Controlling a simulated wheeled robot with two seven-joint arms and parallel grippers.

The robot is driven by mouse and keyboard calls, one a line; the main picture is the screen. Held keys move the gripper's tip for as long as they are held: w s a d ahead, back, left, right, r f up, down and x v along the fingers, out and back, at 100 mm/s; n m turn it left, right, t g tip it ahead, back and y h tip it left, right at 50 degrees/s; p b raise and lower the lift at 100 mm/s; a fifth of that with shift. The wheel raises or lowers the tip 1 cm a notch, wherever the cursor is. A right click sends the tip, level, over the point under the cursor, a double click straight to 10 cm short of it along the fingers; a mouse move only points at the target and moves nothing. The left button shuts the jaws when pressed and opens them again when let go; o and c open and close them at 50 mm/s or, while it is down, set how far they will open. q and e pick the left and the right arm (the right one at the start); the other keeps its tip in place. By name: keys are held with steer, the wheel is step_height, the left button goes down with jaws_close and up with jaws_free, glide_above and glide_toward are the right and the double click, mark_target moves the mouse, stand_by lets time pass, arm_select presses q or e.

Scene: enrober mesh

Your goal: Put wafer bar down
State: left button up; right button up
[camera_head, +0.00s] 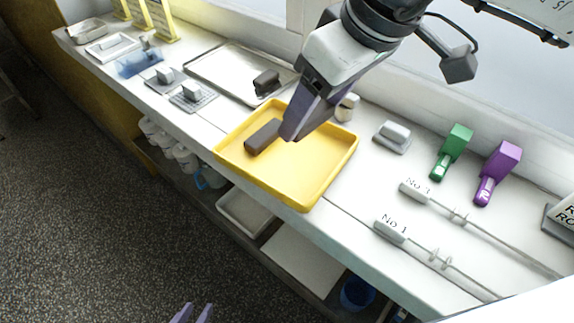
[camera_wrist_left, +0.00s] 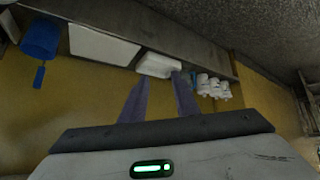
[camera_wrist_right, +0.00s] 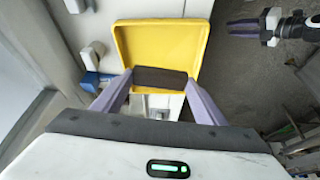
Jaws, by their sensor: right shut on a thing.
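The dark brown wafer bar (camera_head: 263,137) is at the left part of the yellow tray (camera_head: 333,158). My right gripper (camera_head: 292,134) reaches down over the tray and is shut on this bar. In the right wrist view the bar (camera_wrist_right: 160,78) lies crosswise between the two fingertips, in front of the yellow tray (camera_wrist_right: 163,42). I cannot tell whether the bar touches the tray floor. The rest of the tray looks empty. My left gripper (camera_head: 197,313) is low at the bottom edge, away from the counter. The left wrist view shows its fingers (camera_wrist_left: 160,80) apart and empty.
A second dark bar (camera_head: 266,81) lies on a metal tray (camera_head: 222,70) behind the yellow tray. A grey block (camera_head: 393,135), a green tool (camera_head: 454,148) and a purple tool (camera_head: 497,170) stand to the right. A shelf below holds a white tub (camera_head: 245,212).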

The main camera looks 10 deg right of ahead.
mark_target(319, 126)
steer(key=shift+w+d+r+n, duration=0.15)
steer(key=shift+r+n, duration=0.1)
steer(key=shift+n, duration=0.05)
steer(key=shift+d+f, duration=0.1)
steer(key=shift+f, duration=0.05)
step_height(319, 126, down, 5)
steer(key=shift+f+b, duration=0.1)
steer(key=shift+b, duration=0.2)
step_height(319, 126, down, 4)
steer(key=shift+r, duration=0.2)
steer(key=shift+f, duration=0.2)
arm_select(q)
steer(key=shift+w+f, duration=0.35)
steer(key=shift+f, duration=0.05)
arm_select(e)
steer(key=shift+f+b, duration=0.1)
steer(key=shift+b, duration=0.2)
steer(key=o, duration=0.8)
arm_select(q)
steer(key=shift+s+f, duration=0.1)
steer(key=shift+f, duration=0.1)
